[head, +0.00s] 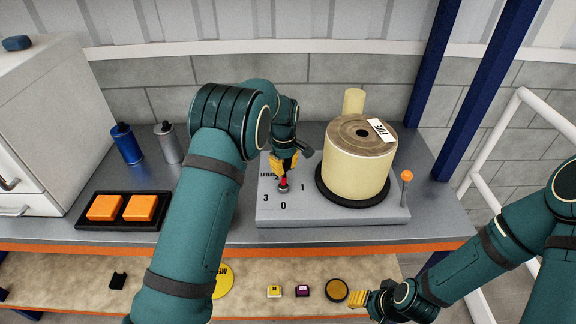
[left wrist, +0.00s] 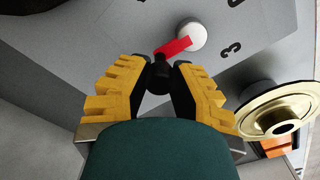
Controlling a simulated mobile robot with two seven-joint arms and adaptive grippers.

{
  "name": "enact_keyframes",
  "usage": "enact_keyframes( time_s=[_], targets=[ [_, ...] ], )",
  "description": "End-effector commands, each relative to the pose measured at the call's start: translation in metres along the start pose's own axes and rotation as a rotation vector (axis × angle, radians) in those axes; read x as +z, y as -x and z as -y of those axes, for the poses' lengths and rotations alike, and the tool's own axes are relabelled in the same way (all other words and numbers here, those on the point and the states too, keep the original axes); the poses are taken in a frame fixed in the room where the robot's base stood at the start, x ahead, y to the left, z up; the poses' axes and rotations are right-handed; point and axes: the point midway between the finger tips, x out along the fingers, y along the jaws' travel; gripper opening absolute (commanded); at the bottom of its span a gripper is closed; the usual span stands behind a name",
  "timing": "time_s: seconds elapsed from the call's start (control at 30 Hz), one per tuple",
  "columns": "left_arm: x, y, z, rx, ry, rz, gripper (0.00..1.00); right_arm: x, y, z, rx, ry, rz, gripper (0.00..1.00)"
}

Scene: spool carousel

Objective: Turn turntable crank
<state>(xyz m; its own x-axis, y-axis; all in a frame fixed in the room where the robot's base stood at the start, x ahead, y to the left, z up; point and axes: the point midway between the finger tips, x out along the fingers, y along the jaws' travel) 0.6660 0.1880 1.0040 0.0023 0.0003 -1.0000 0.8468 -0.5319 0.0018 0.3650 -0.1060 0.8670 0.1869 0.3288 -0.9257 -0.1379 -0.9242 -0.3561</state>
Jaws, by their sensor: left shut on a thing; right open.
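The crank is on the front left of the grey turntable base (head: 330,215). Its red arm (head: 284,181) also shows in the left wrist view (left wrist: 176,47), running from a pale hub (left wrist: 191,35) to a black knob (left wrist: 159,78). My left gripper (head: 282,172) points down over the crank. In the left wrist view its yellow-padded fingers (left wrist: 160,85) are shut on the knob. The base carries printed digits 3, 0 and 1. A large cream spool (head: 357,170) stands on the dark turntable plate (head: 325,192). My right gripper (head: 355,299) is open and empty by the lower shelf.
An orange-topped post (head: 406,176) stands at the base's right. A black tray (head: 90,223) with two orange blocks, a blue canister (head: 127,145) and a grey canister (head: 167,143) are on the left. Small items lie on the lower shelf (head: 190,262). Blue posts rise at right.

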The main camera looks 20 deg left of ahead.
Motion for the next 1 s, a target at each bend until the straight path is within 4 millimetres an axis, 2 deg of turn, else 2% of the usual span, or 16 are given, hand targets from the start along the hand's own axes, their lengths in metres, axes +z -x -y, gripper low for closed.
enact_keyframes(
  time_s=[0.2,0.5,1.0],
  targets=[
    [-0.007,-0.001,0.008,-0.005,0.180,-0.002,0.00,-0.001,0.005,0.002,-0.001,0.000,0.000,0.47],
    [-0.009,-0.001,0.014,-0.007,0.343,-0.001,0.00,-0.001,0.009,0.003,-0.002,0.000,0.000,0.47],
    [-0.009,-0.002,0.016,-0.007,0.407,-0.001,0.00,-0.001,0.010,0.003,-0.002,0.000,0.000,0.47]
  ],
)
